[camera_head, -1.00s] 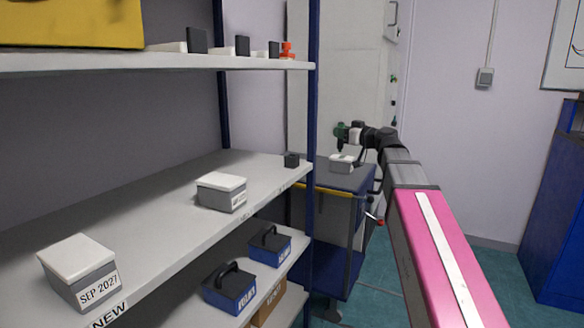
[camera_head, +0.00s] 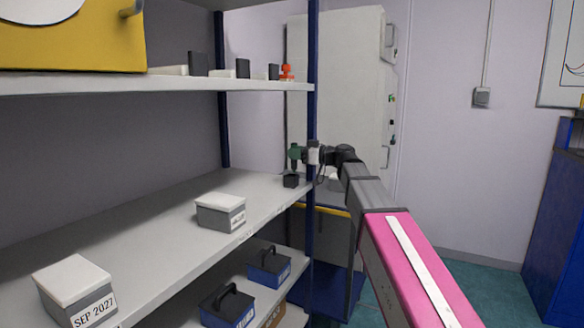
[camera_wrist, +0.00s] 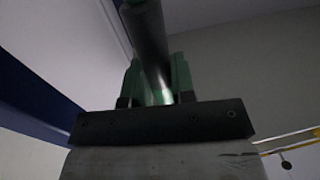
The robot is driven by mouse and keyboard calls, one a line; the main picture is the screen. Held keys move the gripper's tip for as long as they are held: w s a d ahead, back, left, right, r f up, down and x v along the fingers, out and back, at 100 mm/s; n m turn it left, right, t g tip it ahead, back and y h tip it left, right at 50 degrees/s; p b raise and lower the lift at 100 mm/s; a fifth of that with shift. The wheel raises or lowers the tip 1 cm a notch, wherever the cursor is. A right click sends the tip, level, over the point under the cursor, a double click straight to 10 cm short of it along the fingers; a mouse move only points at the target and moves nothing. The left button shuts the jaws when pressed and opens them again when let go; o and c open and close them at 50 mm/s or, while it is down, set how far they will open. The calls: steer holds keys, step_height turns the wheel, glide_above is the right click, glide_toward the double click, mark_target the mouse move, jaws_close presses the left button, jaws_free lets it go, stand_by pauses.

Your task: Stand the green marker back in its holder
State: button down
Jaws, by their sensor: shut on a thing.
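My gripper (camera_head: 296,153) is at the far right end of the middle shelf, directly above a small black block-shaped holder (camera_head: 291,181). In the wrist view the green fingers of my gripper (camera_wrist: 157,85) are shut on the marker (camera_wrist: 148,35), which shows as a dark cylinder with a green glint near the fingers. In the head view the marker is small and mostly hidden by the gripper; it seems to point down at the holder. I cannot tell whether its tip is inside the holder or just above it.
A grey lidded box (camera_head: 220,213) and another marked SEP 2027 (camera_head: 75,290) stand on the middle shelf (camera_head: 150,235). A blue shelf post (camera_head: 313,100) rises close beside my gripper. A cart (camera_head: 335,225) stands behind the post.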

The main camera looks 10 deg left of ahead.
mark_target(292, 166)
steer(key=shift+w+a+f, duration=0.35)
steer(key=shift+a+f, duration=0.05)
steer(key=shift+a, duration=0.25)
steer(key=shift+f, duration=2.05)
steer(key=c, duration=1)
jaws_free()
steer(key=shift+f, duration=0.15)
steer(key=shift+o, duration=0.2)
